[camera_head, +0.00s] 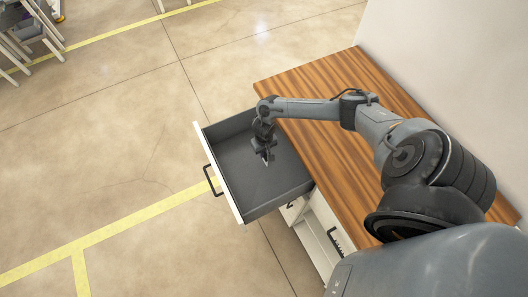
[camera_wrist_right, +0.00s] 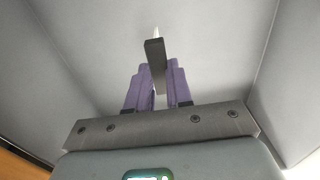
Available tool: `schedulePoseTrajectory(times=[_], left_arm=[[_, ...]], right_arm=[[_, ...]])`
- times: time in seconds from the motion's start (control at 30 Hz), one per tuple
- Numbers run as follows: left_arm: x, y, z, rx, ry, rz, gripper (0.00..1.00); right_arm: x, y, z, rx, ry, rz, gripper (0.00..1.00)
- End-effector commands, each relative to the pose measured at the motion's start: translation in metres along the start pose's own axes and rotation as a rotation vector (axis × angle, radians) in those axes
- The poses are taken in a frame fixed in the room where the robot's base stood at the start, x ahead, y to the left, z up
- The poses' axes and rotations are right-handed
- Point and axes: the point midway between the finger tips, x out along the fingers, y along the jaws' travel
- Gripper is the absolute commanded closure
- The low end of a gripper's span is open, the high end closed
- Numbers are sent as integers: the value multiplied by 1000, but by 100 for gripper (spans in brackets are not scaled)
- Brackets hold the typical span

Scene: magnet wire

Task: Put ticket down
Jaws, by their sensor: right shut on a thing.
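My right gripper (camera_head: 265,153) points down inside the open drawer (camera_head: 240,178), above its dark grey floor. In the head view a small pale bit shows at the fingertips. I cannot tell whether it touches the drawer floor. My left gripper is not in view.
The drawer is pulled out from a cabinet with a wooden top (camera_head: 310,125), and its walls surround the gripper. The drawer looks otherwise empty. A black handle (camera_head: 212,180) is on its white front. Open floor lies to the left.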

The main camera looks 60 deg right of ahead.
Motion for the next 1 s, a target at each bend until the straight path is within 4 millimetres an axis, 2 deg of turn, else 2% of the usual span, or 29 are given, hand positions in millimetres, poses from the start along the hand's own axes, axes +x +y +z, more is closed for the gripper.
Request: schedulePoseTrajectory(times=[0.87, 0.9, 1.0], left_arm=[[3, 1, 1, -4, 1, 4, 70], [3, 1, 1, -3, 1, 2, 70], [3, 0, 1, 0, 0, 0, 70]], right_arm=[[16, 0, 0, -1, 0, 0, 100], [16, 0, 0, -1, 0, 0, 77], [16, 0, 0, -1, 0, 0, 62]])
